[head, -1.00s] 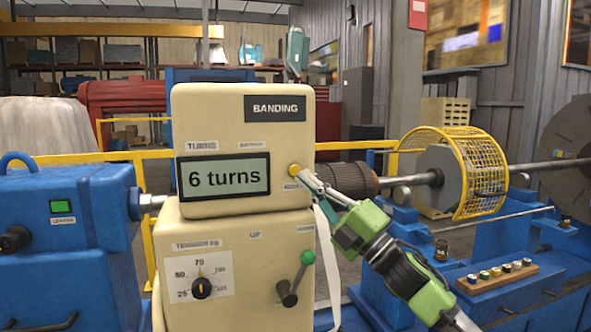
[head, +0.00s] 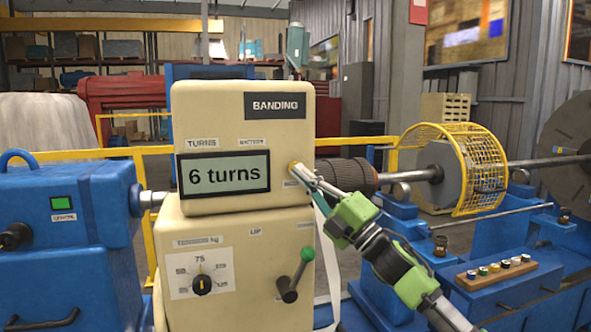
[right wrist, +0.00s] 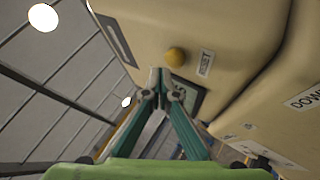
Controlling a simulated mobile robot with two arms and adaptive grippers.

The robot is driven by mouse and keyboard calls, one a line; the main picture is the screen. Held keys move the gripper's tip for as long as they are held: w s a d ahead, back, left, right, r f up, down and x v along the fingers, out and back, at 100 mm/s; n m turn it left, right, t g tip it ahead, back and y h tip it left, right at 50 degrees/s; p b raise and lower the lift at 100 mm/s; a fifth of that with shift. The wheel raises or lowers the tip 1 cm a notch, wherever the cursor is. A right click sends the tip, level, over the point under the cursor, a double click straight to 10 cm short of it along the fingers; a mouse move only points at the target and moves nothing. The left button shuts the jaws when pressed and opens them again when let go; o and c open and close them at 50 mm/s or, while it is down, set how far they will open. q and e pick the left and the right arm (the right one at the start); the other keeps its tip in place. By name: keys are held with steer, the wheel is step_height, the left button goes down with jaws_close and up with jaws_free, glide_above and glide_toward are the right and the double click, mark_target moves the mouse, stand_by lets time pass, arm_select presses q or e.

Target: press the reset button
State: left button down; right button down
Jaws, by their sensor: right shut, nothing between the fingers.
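The reset button is a small yellow knob (head: 294,168) on the right edge of the cream BANDING box (head: 240,108). In the right wrist view the yellow button (right wrist: 175,56) sits beside a label reading RESET (right wrist: 206,63). My right gripper (head: 304,176) is shut and empty, its fingertips right at the button in the head view. In the right wrist view the closed fingertips (right wrist: 160,78) lie just below and left of the button; I cannot tell whether they touch it. The display (head: 225,176) reads "6 turns". My left gripper is out of view.
Below the display are a dial (head: 202,284) and a green-knobbed lever (head: 307,254). A white strap hangs by the box's right side. A blue machine (head: 60,235) stands left. A rotor shaft with a yellow cage (head: 483,175) and a wooden strip of small parts (head: 497,272) are right.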

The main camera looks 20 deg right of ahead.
steer(key=shift+w, duration=0.15)
stand_by(0.8)
steer(key=shift+w, duration=0.3)
steer(key=shift+w, duration=0.35)
stand_by(0.6)
steer(key=shift+s, duration=0.8)
steer(key=s, duration=0.5)
steer(key=shift+d, duration=0.1)
stand_by(0.3)
